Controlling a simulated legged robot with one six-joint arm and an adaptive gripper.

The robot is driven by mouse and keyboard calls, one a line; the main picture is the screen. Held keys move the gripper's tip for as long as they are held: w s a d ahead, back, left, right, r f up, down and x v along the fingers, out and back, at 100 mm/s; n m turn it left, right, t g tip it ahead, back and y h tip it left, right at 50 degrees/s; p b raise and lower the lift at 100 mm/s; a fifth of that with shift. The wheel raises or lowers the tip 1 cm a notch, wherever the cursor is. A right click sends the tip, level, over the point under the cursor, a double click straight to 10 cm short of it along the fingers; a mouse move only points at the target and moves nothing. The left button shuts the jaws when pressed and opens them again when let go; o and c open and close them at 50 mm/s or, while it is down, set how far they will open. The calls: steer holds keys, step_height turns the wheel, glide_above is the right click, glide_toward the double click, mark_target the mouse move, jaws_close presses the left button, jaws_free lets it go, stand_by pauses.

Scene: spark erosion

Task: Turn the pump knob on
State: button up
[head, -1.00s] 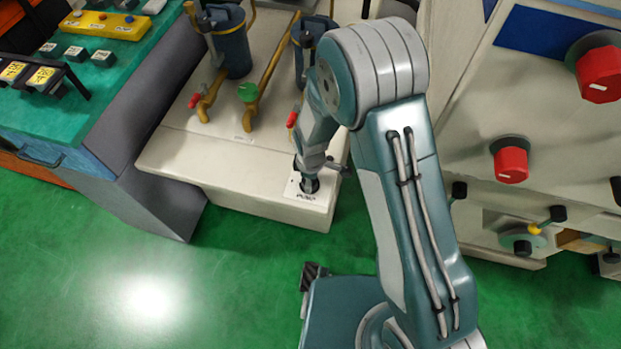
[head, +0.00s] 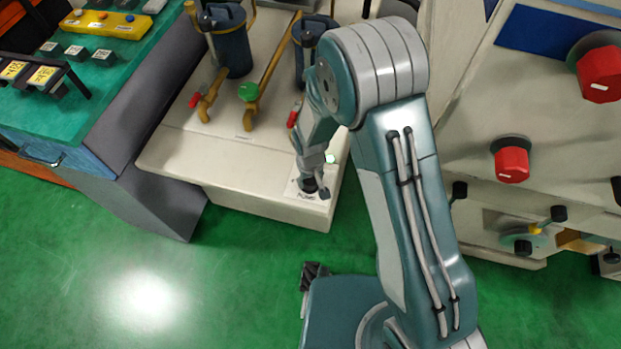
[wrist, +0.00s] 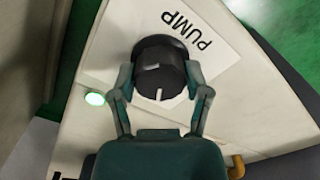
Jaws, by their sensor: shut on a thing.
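The pump knob (wrist: 159,72) is a round black knob with a white pointer line, on a white plate marked PUMP (wrist: 187,30) in the wrist view. My gripper (wrist: 160,84) has one finger on each side of the knob and is shut on it. The pointer line faces toward the palm of my gripper. A green light (wrist: 95,99) glows beside the plate; it also shows in the head view (head: 330,158). In the head view my gripper (head: 311,186) reaches down to the plate at the cabinet's front corner and mostly hides the knob.
The low cream cabinet (head: 190,160) also bears pipes with a red-handled valve (head: 195,99), a green valve knob (head: 248,91) and blue cylinders (head: 232,45). A larger panel with red knobs (head: 511,163) stands at the right. Green floor (head: 110,250) is open in front.

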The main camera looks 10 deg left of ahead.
steer(key=m, duration=0.5)
steer(key=shift+w+a+r+m, duration=0.1)
steer(key=shift+w+a+m, duration=0.1)
steer(key=shift+m, duration=0.2)
stand_by(0.4)
steer(key=o, duration=1)
steer(key=shift+o, duration=0.7)
steer(key=shift+s, duration=0.1)
step_height(320, 180, up, 12)
